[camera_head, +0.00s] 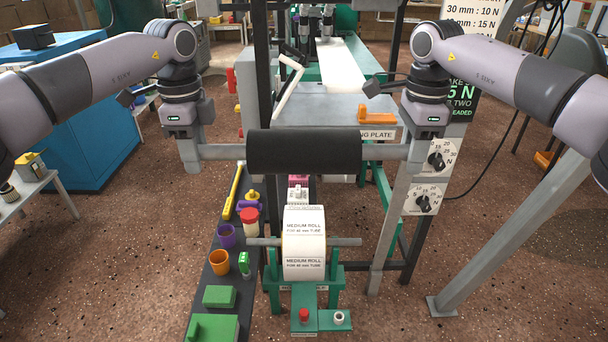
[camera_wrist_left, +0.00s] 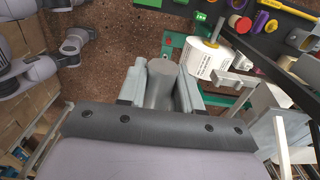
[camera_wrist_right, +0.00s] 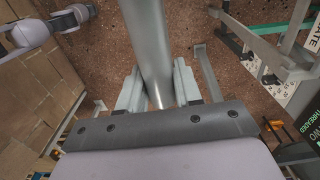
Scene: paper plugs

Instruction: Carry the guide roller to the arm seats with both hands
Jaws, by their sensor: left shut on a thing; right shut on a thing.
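The guide roller (camera_head: 305,151), a dark cylinder on a thin grey shaft, hangs level across the middle of the head view, above the paper roll. My left gripper (camera_head: 190,154) is shut on the shaft's left end; the left wrist view shows that grey end (camera_wrist_left: 160,85) between the fingers. My right gripper (camera_head: 416,153) is shut on the right end; the right wrist view shows the shaft (camera_wrist_right: 148,45) running between its fingers. I cannot clearly pick out the arm seats; the roller and my arms cover part of the machine.
A white paper roll (camera_head: 304,243) sits on a green stand below the roller. A dark shelf (camera_head: 205,290) with cups and green blocks lies at its left. Dark upright posts (camera_head: 262,70) and a grey plate (camera_head: 325,108) stand behind. Dial panels (camera_head: 436,159) are at the right.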

